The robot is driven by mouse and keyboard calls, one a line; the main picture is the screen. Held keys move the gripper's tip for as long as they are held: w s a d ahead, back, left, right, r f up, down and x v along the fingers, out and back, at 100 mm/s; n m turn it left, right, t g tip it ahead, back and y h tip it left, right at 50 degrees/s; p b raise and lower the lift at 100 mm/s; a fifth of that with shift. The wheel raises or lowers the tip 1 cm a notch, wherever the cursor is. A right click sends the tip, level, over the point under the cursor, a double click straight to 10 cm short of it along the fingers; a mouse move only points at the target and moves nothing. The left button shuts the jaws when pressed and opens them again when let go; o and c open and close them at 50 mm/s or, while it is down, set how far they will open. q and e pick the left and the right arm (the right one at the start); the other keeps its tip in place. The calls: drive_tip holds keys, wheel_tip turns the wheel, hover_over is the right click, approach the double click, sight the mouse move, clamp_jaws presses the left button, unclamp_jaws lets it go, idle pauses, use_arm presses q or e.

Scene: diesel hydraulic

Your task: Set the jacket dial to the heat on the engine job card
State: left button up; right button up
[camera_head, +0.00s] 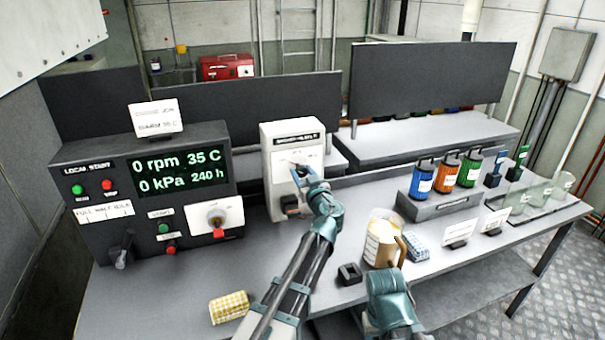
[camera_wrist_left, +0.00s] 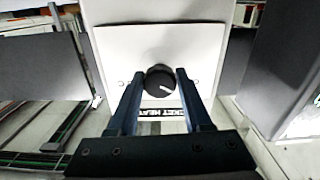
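The job card (camera_head: 155,118) stands on the dark control console and appears to read "WARM 35 C". The jacket heat box (camera_head: 268,150) is a white upright unit with a labelled top. Its round black dial (camera_wrist_left: 160,83) carries a white pointer mark, pointing toward the lower right in the left wrist view. My left gripper (camera_wrist_left: 160,74) has one finger on each side of the dial; I cannot tell whether they touch it. In the head view my left gripper (camera_head: 303,172) hides most of the dial. My right gripper (camera_head: 392,300) is low, near the jug; its fingertips are unclear.
The console display (camera_head: 180,168) reads 0 rpm, 35 C, 0 kPa, 240 h. A jug (camera_head: 381,245) stands right of my left arm, by a small black block (camera_head: 350,273). A yellow checked roll (camera_head: 229,307) lies at the front. Coloured canisters (camera_head: 446,172) stand on a rack.

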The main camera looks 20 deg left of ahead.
use_arm(q)
clamp_jaws()
drive_tip(key=shift+m, duration=0.3)
drive_tip(key=m, duration=1.3)
drive_tip(key=shift+m, duration=0.3)
drive_tip(key=m, duration=0.3)
drive_tip(key=shift+m, duration=0.3)
drive_tip(key=m, duration=0.5)
drive_tip(key=shift+m, duration=0.7)
